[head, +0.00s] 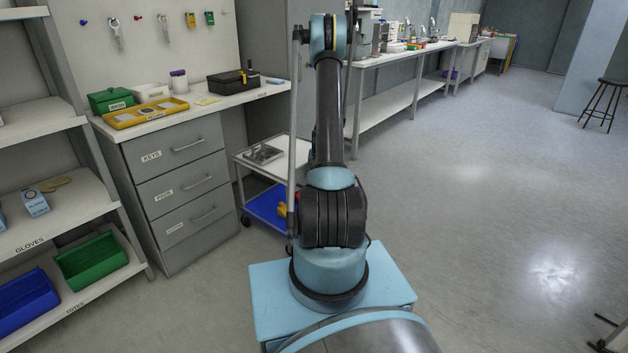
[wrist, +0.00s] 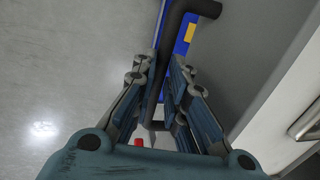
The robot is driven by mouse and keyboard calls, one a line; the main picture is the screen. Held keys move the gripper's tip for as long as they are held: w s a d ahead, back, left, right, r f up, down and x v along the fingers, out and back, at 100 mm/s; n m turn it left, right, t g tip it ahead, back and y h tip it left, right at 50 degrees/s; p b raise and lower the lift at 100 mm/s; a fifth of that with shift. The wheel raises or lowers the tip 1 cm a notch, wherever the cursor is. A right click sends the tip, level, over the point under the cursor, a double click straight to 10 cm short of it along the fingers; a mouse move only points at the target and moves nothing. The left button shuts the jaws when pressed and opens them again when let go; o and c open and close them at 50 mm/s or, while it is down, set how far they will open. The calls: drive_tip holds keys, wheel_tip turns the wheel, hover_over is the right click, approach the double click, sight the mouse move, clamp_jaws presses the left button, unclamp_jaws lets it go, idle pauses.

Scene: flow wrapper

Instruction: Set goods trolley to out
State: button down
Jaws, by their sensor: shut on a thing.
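The goods trolley (head: 252,164) stands beside the grey drawer unit in the head view. It has a pale top, a blue lower shelf (head: 262,204) and dark castors; my arm hides its right side. In the wrist view, my gripper (wrist: 160,78) is shut on a dark bar (wrist: 171,45), which looks like the trolley handle (wrist: 180,20). The bar runs between the fingers. Blue and a yellow patch of the trolley show beyond it. My gripper's fingertips cannot be made out in the head view.
The drawer unit (head: 165,190) is close at the trolley's left. White shelving (head: 65,215) with totes is farther left. A long bench (head: 385,95) runs behind on the right. Open grey floor (head: 460,210) lies to the right. A stool (head: 603,100) stands far right.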

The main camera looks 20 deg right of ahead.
drive_tip(key=c, duration=1.6)
unclamp_jaws()
drive_tip(key=shift+w+d, duration=0.1)
drive_tip(key=shift+d, duration=0.15)
drive_tip(key=shift+a, duration=0.1)
drive_tip(key=shift+r, duration=0.1)
wheel_tip(320, 180, up, 12)
drive_tip(key=s+d, duration=0.1)
drive_tip(key=shift+s+d+f, duration=0.2)
drive_tip(key=shift+s+f, duration=0.05)
drive_tip(key=shift+s, duration=0.15)
